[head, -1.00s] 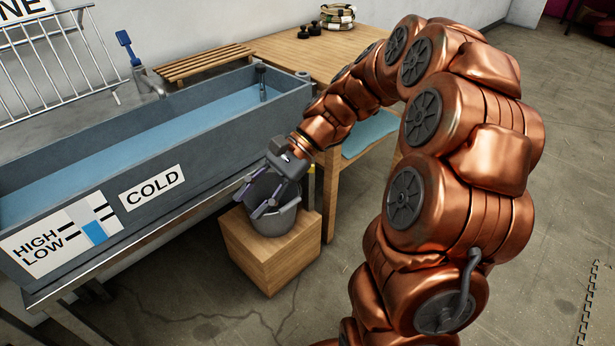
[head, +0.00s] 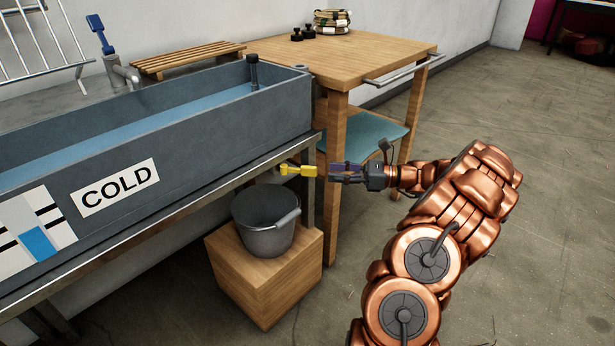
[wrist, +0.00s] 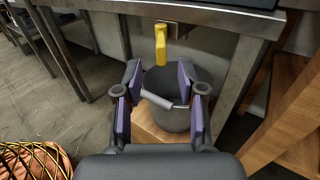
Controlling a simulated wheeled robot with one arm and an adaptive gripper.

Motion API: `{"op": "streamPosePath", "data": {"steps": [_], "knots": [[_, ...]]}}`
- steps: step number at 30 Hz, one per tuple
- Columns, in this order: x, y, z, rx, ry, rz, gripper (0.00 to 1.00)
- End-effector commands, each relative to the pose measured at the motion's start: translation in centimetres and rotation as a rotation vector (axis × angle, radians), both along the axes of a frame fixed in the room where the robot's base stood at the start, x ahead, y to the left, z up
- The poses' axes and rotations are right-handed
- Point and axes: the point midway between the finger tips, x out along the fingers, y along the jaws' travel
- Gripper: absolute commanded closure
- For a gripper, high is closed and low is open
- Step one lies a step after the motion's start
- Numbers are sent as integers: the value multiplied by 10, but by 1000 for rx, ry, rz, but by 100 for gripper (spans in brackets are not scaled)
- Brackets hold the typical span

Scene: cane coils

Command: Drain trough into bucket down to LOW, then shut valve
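The grey trough (head: 160,135) labelled COLD holds blue water. Its level gauge (head: 38,228) shows a blue bar below black marks; the left part and the HIGH and LOW words are out of frame. The yellow valve handle (head: 299,170) sticks out under the trough's right end, above the grey bucket (head: 265,240). The handle also shows in the wrist view (wrist: 160,45). The bucket stands upright; no water shows in it, though its bottom is hidden. My gripper (head: 335,171) is open and empty, just right of the handle. In the wrist view the handle lies ahead between its fingers (wrist: 158,73).
The bucket rests on a wooden block (head: 265,280). A wooden table (head: 345,60) with a rail and a lower blue shelf stands at the right, close to my gripper. A blue-handled tap (head: 105,45) and a slatted rack (head: 190,60) are behind the trough. Floor at right is clear.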

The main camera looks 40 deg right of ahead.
Motion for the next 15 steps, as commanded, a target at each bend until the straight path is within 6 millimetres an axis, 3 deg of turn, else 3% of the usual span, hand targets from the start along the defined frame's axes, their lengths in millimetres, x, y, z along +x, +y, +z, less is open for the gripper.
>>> {"op": "streamPosePath", "data": {"steps": [5,15], "knots": [[8,7,-2,4,-1,-5,60],[40,44,-3,3,2,-3,60]]}}
